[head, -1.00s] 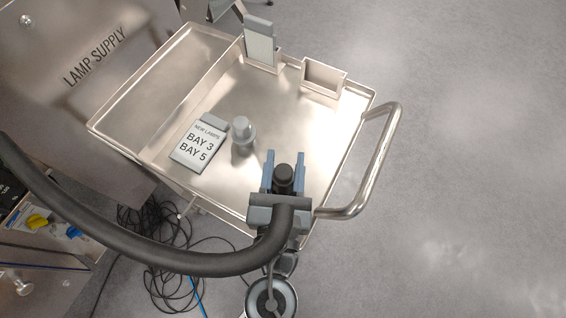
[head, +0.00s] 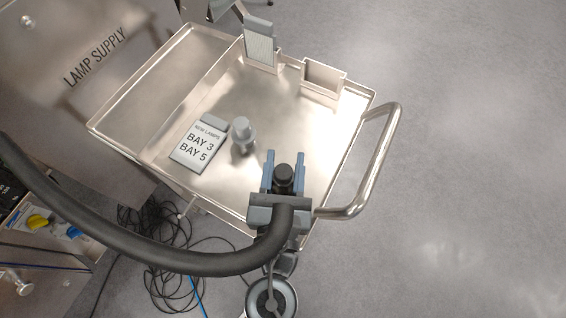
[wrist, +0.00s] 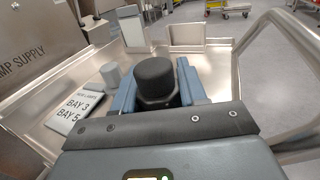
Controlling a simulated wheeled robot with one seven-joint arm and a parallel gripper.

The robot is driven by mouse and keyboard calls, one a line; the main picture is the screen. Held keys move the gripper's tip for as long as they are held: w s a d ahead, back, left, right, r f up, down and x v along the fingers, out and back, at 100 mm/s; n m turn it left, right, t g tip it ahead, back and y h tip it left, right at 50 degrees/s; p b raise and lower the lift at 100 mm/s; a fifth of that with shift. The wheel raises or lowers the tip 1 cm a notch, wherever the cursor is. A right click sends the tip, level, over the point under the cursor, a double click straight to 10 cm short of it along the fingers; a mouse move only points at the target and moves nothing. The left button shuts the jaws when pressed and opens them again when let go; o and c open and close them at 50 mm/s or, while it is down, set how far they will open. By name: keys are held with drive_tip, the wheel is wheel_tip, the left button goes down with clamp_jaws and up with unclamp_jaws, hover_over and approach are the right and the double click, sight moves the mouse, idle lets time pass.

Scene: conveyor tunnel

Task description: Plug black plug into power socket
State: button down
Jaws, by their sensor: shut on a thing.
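The black plug (head: 284,179) is a round black cylinder held between the two blue-grey fingers of my gripper (head: 285,156). In the wrist view the plug (wrist: 156,80) stands upright between the fingers, its flat round top facing up, and my gripper (wrist: 153,92) is shut on it from both sides. The gripper is over the near right corner of the metal tray (head: 215,80). The plug's lower end is hidden, so I cannot tell whether it touches the tray. I cannot make out a power socket in either view.
A metal handle (head: 377,160) is at right.

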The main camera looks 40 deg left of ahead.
drive_tip(key=shift+r+p, duration=1.35)
drive_tip(key=shift+r, duration=0.15)
wheel_tip(320, 180, up, 2)
drive_tip(key=shift+r+p, duration=0.1)
drive_tip(key=shift+p, duration=1.05)
